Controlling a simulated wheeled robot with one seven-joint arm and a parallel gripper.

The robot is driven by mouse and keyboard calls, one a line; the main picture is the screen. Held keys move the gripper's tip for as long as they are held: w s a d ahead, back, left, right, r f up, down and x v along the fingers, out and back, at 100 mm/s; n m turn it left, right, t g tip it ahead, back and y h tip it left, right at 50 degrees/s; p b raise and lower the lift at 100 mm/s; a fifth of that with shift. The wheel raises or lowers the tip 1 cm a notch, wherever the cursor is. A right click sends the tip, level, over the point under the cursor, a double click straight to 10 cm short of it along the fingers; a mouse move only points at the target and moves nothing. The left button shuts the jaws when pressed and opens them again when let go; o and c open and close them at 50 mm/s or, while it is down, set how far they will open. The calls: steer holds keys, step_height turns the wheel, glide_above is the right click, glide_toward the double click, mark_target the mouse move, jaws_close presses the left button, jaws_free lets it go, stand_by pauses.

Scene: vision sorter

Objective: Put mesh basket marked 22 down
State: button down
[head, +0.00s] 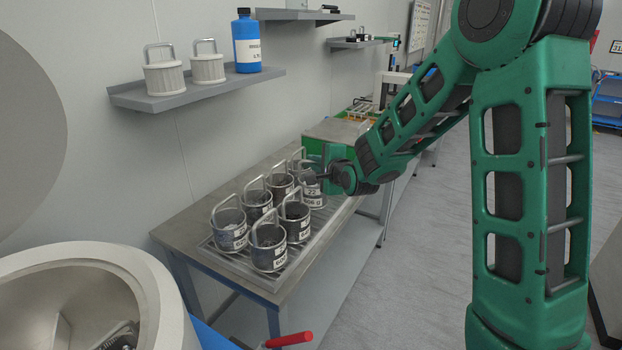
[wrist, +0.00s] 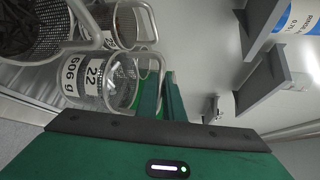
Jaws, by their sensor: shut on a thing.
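The mesh basket marked 22 (head: 314,197) is at the far right corner of the group of baskets on the table. Its label also reads 606 g, and it shows in the wrist view (wrist: 122,82) with its wire handle toward my fingers. My gripper (head: 321,174) is shut on that handle; it also shows in the wrist view (wrist: 161,97). The basket is over or on the slatted rack (head: 252,272). I cannot tell whether its base touches the rack.
Several other mesh baskets with dark contents (head: 269,250) stand close by on the rack. The bare left part of the table (head: 190,228) is clear. A wall shelf (head: 185,93) holds two pale baskets and a blue bottle (head: 246,45). A white round bowl (head: 85,285) is at lower left.

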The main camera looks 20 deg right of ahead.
steer(key=shift+f, duration=1.9)
steer(key=c, duration=1.9)
jaws_free()
steer(key=shift+f, duration=0.1)
steer(key=v, duration=1.2)
steer(key=shift+s, duration=0.1)
